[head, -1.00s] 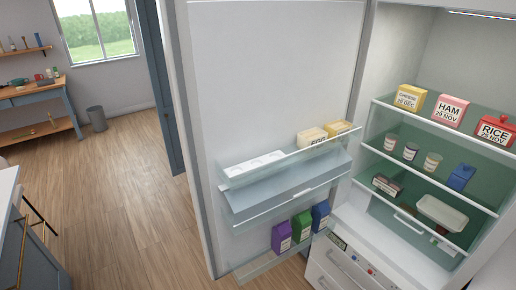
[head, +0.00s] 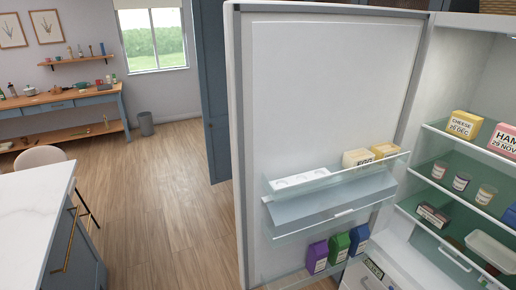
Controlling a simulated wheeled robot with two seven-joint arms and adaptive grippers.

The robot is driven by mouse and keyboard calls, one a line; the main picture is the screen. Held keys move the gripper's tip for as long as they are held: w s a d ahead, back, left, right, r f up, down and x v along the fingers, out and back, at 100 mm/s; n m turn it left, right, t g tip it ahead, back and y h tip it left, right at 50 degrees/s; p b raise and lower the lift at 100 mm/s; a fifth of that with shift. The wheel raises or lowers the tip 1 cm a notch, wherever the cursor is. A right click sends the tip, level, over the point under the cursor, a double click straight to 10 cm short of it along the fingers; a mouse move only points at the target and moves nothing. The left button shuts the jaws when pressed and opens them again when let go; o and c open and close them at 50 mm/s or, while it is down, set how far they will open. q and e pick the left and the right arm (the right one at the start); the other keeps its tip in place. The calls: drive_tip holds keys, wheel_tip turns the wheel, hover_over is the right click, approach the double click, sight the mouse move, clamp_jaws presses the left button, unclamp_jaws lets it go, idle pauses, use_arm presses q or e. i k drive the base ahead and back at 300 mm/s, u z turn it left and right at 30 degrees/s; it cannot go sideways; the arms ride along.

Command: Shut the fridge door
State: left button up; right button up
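The fridge door (head: 325,95) stands wide open in the middle of the head view, its white inner face towards me. Its free edge is on the left and its hinge side meets the fridge on the right. Door racks hold an egg tray (head: 302,181), egg boxes (head: 357,158) and purple, green and blue cartons (head: 338,246). The open fridge (head: 410,180) shows glass shelves with a cheese box (head: 463,124), a ham box (head: 503,140), small pots (head: 461,181) and a white tray (head: 491,251). Neither of my grippers is in view.
A white-topped counter (head: 35,200) with a stool (head: 42,157) stands at the lower left. Bare wooden floor (head: 165,190) lies between it and the door. A blue cabinet door (head: 214,100) is behind the fridge door. A workbench (head: 60,100) and bin (head: 146,123) are far back.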

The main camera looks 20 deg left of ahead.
sight(310, 84)
drive_tip(key=u, duration=1.75)
drive_tip(key=i, duration=3.05)
drive_tip(key=z, duration=3.85)
